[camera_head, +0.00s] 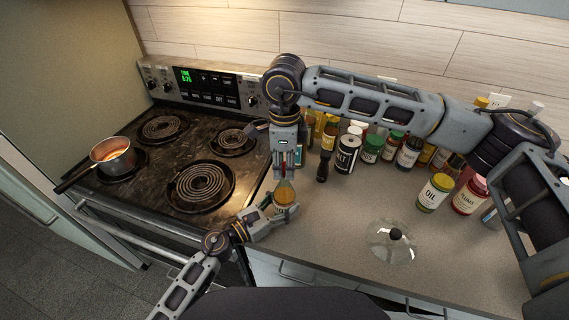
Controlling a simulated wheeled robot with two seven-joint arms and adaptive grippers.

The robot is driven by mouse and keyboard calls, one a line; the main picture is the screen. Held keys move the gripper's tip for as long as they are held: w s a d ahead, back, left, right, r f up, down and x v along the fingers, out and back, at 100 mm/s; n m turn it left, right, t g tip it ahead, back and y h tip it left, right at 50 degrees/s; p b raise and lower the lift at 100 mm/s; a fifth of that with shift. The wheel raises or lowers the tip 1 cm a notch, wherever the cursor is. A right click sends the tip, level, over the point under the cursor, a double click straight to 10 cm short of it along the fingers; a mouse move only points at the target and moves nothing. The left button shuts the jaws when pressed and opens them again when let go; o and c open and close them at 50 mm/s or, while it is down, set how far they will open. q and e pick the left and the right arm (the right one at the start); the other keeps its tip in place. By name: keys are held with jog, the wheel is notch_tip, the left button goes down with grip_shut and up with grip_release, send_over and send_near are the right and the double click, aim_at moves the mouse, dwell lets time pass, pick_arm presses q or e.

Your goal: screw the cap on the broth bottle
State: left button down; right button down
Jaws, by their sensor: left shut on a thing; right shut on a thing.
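The broth bottle (284,193) is a small bottle with amber contents near the counter's left edge, beside the stove. My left gripper (277,203) comes in low from the left and is shut on the bottle's body. My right gripper (286,172) points straight down from above, directly over the bottle's top, and is shut. Its fingers hide most of what they hold; a little red shows between them, which fits the cap. I cannot tell whether the cap touches the bottle's neck.
The coil stove (203,188) is at left, with a copper pot (113,156) on its left burner. A glass lid (391,243) lies on the counter at front. Oil (435,192) and red (470,195) bottles stand at right, with several jars behind.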

jog(key=m, duration=1.3)
jog(key=shift+m, duration=0.4)
jog(key=c, duration=1)
grip_release()
jog(key=shift+c, duration=0.2)
notch_tip(320, 180, up, 12)
pick_arm(q)
jog(key=shift+c, duration=2.1)
grip_release()
